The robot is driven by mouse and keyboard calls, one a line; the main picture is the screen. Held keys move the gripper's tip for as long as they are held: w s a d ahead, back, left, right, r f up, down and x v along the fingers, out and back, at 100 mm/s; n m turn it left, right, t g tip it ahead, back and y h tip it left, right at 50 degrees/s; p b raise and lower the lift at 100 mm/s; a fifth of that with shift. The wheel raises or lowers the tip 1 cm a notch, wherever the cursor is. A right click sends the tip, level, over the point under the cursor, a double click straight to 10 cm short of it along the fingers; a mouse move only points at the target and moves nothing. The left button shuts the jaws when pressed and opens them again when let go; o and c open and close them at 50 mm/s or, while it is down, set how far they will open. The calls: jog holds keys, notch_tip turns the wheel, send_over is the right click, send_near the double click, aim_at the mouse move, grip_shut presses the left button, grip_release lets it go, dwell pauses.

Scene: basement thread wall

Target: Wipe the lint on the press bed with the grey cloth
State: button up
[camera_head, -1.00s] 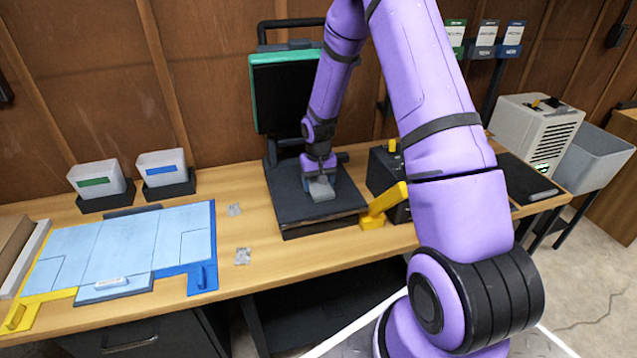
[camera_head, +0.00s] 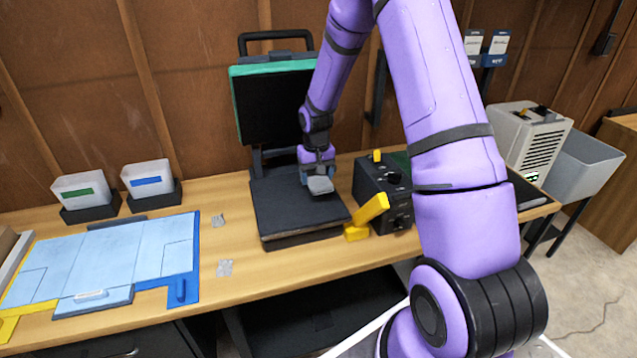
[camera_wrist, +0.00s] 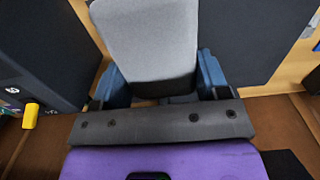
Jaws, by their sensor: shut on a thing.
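The grey cloth (camera_wrist: 150,42) is a folded pad between the two blue fingers of my gripper (camera_wrist: 158,85) in the wrist view. In the head view my gripper (camera_head: 318,178) is shut on the cloth (camera_head: 320,186), over the right part of the dark press bed (camera_head: 280,208). The cloth is at or just above the bed surface; I cannot tell if it touches. No lint can be made out on the bed, and part of the bed is hidden by my gripper and the cloth.
The raised press lid (camera_head: 272,105) stands open behind the bed. A black control box (camera_head: 378,185) and yellow handle (camera_head: 370,212) are close on the right.

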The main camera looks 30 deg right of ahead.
jog(key=shift+r, duration=1.65)
